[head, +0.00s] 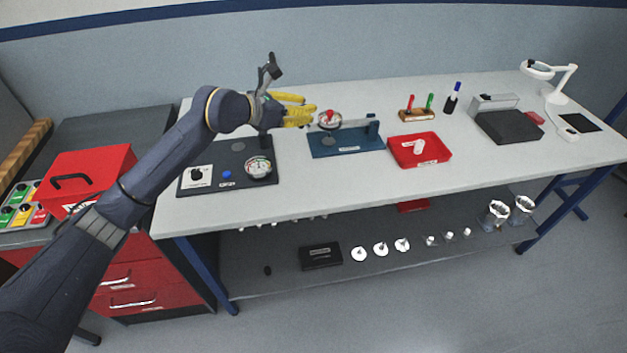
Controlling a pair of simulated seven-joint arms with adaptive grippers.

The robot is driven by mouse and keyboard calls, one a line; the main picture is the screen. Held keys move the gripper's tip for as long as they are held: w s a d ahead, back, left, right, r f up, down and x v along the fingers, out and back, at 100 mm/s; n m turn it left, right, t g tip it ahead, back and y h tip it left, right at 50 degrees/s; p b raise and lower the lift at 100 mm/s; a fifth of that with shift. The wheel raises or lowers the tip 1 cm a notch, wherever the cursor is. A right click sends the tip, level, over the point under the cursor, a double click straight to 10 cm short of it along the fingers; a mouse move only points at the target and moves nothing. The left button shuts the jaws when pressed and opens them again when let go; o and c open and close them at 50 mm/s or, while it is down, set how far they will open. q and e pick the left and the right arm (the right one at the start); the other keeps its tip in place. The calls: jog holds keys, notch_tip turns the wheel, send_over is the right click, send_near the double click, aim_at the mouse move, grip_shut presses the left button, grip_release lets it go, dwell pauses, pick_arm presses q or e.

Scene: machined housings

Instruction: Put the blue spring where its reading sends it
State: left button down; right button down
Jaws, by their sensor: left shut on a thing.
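My left gripper (314,117), with yellow fingers, is over the left part of the blue fixture (345,145) on the bench. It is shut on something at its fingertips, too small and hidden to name. Right beside the fingertips is a round dial (331,118) with a red mark. A grey bar (355,125) runs from there to a post on the fixture's right. I cannot make out the blue spring. A dark panel (215,183) to the left carries a round gauge (258,167) with coloured bands, a white knob box (197,176) and a blue button (227,174). My right gripper is out of view.
A red tray (444,154) with a pale part (419,146) stands right of the fixture. Behind it is a wooden pen holder (416,115). A dark box (508,127) and a white lamp (555,97) are further right. Several white parts lie on the lower shelf.

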pick_arm(q)
jog(key=s+f, duration=0.1)
jog(key=f, duration=0.5)
jog(key=s+d+f, duration=0.1)
jog(key=f, duration=0.6)
jog(key=d+f, duration=0.1)
jog(key=f, duration=0.5)
jog(key=shift+s+d+f, duration=0.15)
jog(key=shift+s+f, duration=0.15)
jog(key=shift+s, duration=0.1)
jog(key=shift+f, duration=0.15)
jog(key=c, duration=1.2)
grip_release()
jog(key=v, duration=1.2)
jog(key=shift+w, duration=0.15)
